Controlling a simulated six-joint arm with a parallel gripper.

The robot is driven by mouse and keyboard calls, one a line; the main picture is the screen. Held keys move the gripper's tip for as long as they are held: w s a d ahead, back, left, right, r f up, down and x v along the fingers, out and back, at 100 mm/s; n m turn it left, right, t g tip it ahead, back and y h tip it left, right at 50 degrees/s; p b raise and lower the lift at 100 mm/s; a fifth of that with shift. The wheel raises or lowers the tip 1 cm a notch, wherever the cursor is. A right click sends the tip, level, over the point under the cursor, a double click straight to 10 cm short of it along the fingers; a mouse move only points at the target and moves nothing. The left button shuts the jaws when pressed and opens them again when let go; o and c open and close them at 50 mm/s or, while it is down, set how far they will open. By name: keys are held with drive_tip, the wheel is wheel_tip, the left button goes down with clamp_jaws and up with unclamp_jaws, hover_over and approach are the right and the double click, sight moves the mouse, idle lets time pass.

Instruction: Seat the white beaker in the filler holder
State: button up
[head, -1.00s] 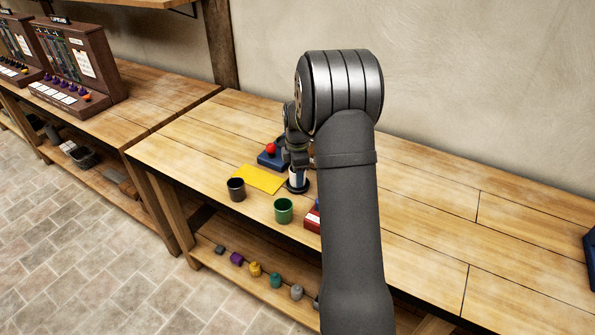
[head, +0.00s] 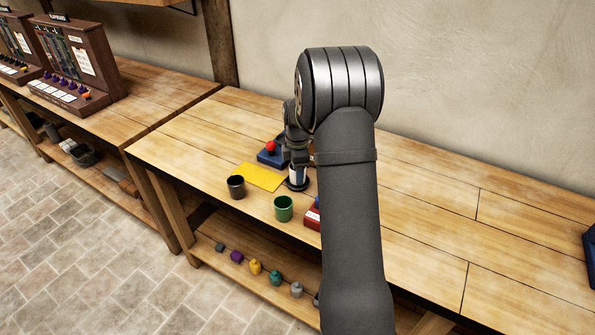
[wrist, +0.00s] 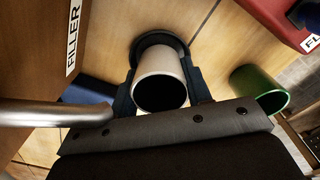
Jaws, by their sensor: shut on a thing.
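The white beaker (wrist: 160,65) is between the two fingers of my gripper (wrist: 160,88), which is shut on it. Its open mouth faces the wrist camera. A round dark holder (wrist: 176,38) surrounds the far end of the beaker, beside the FILLER label (wrist: 73,38). In the head view, the white beaker (head: 297,173) looks upright over the dark holder (head: 297,187), with my gripper (head: 298,160) around its upper part. The beaker's bottom is hidden, so I cannot tell whether it rests fully down in the holder.
A green beaker (head: 283,208) and a dark grey beaker (head: 236,187) stand near the bench's front edge. A yellow sheet (head: 260,177) lies behind them. A blue block with a red knob (head: 270,150) and a red box (head: 313,219) are close by. The bench's right side is mostly clear.

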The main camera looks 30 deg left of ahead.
drive_tip(key=shift+f, duration=0.55)
drive_tip(key=o, duration=0.8)
drive_tip(key=shift+c, duration=0.2)
wheel_tip(320, 180, up, 11)
idle(0.6)
drive_tip(key=shift+f, duration=0.1)
drive_tip(key=shift+f, duration=4.25)
